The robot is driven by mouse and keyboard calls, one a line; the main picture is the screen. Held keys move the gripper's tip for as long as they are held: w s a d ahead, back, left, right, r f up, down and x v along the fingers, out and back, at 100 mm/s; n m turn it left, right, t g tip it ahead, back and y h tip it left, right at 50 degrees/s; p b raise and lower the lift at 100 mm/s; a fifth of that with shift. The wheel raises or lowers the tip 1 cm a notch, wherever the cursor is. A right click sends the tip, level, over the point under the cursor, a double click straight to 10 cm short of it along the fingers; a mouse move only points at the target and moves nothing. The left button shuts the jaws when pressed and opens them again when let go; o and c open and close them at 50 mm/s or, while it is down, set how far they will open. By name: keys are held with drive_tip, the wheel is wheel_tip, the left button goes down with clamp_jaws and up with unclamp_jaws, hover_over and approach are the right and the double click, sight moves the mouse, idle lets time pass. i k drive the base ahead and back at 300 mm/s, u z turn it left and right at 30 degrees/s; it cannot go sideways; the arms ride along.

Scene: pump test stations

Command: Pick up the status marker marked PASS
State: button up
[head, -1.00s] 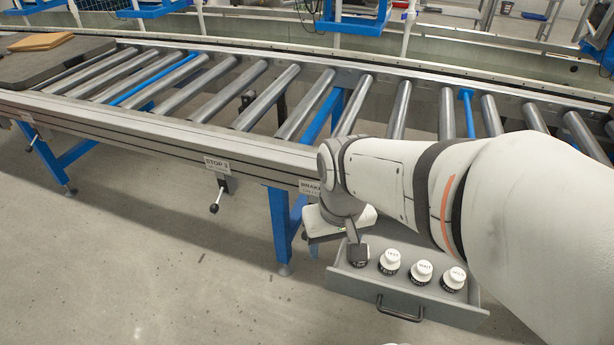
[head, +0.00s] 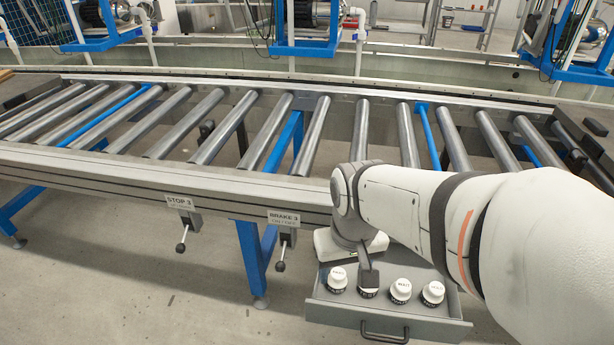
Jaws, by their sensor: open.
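Several status markers with white round tops and dark lettered bases stand in a row in an open grey drawer (head: 350,317). One marker (head: 338,279) is at the left end, and two more (head: 401,290) (head: 433,292) are on the right. Another marker (head: 369,293) is mostly hidden under my gripper (head: 369,279). The lettering on the tops is too small to read surely, so I cannot tell which is PASS. My gripper points down at this second marker from the left, its dark finger overlapping the top in the picture. It is open; I cannot tell whether it touches the marker.
A roller conveyor (head: 230,180) runs behind and above the drawer. The STOP 3 lever (head: 181,246) and BRAKE 3 lever (head: 280,264) hang from its front rail, near a blue leg (head: 252,262). The drawer handle (head: 384,337) faces front. The floor at left is clear.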

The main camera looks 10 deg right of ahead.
sight(338, 281)
drive_tip(key=z, duration=1.55)
drive_tip(key=k, duration=1.15)
drive_tip(key=u, duration=0.75)
drive_tip(key=i, duration=1)
